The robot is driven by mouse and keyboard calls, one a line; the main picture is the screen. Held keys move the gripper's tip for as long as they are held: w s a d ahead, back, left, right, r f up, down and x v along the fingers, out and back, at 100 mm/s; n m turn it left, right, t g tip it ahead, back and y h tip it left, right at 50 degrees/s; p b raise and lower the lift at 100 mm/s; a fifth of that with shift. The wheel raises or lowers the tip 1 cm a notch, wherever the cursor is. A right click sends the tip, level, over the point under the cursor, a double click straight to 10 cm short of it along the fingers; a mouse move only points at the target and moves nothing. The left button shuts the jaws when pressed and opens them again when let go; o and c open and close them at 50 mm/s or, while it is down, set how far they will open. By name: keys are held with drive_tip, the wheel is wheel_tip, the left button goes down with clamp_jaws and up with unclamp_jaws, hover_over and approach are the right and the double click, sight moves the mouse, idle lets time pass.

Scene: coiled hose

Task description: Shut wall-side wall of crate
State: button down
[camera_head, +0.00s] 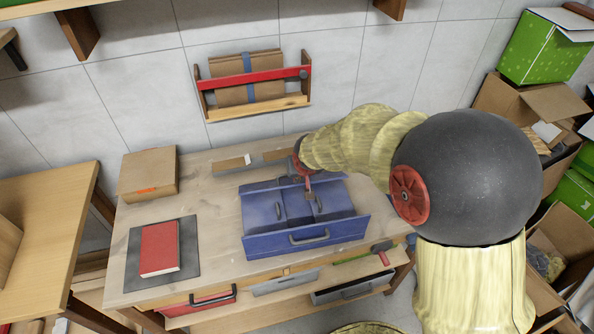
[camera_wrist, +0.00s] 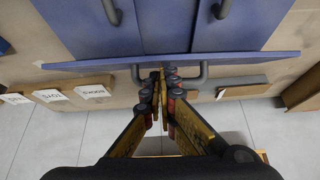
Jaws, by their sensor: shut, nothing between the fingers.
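In the head view my arm partly hides that side. My gripper (camera_head: 308,193) is shut and empty. In the wrist view its fingertips (camera_wrist: 162,78) are at the handle; contact is unclear.
A red book (camera_head: 160,247) on a dark mat (camera_head: 188,265) lies left of the crate, with a cardboard box (camera_head: 148,172) behind it. A low grey tray (camera_head: 228,168) stands between crate and tiled wall. A wooden rack (camera_head: 257,108) hangs above. Cardboard boxes crowd the right.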

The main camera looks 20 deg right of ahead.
drive_tip(key=shift+s+f+b, duration=0.45)
drive_tip(key=shift+s+f, duration=0.15)
drive_tip(key=shift+s, duration=0.1)
idle(1.0)
